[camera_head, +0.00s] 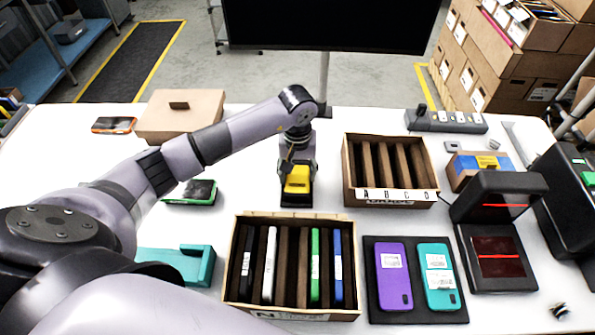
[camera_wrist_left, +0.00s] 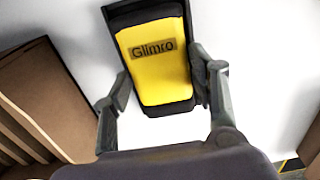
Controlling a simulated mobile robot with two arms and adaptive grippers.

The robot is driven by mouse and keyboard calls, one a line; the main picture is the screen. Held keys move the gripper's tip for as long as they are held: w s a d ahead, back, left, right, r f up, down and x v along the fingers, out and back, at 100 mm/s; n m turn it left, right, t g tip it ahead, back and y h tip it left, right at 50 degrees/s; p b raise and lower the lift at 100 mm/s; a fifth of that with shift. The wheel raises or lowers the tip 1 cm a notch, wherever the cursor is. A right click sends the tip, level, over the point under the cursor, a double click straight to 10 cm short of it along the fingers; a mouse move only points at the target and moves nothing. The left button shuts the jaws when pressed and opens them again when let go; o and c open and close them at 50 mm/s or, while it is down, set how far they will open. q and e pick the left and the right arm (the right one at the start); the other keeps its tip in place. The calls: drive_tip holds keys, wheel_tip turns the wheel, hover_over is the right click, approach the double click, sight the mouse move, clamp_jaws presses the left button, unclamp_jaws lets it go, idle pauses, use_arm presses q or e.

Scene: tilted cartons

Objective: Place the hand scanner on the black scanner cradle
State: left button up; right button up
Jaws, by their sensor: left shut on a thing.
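The hand scanner (camera_head: 297,180), yellow with a black surround, is near the middle of the table. My left gripper (camera_head: 297,163) is shut on it from above. In the left wrist view the scanner's yellow face (camera_wrist_left: 157,65) bears the label "Glimro", with one finger at each side edge. The black scanner cradle (camera_head: 296,202) appears as the dark base directly under and in front of the scanner. The scanner and cradle overlap in the head view; I cannot tell whether the scanner rests fully on it. My right gripper is out of view.
A slotted wooden rack (camera_head: 390,170) stands just right of the scanner. A wooden crate (camera_head: 291,219) with upright cases is in front. A green-edged device (camera_head: 190,192) lies to the left, with a teal stand (camera_head: 180,265) nearer me. A cardboard box (camera_head: 180,115) sits at the back left.

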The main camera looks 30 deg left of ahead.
sight(298, 175)
use_arm(q)
drive_tip(key=o, duration=1)
drive_tip(key=shift+r, duration=0.1)
wheel_tip(298, 175, up, 12)
drive_tip(key=b, duration=0.3)
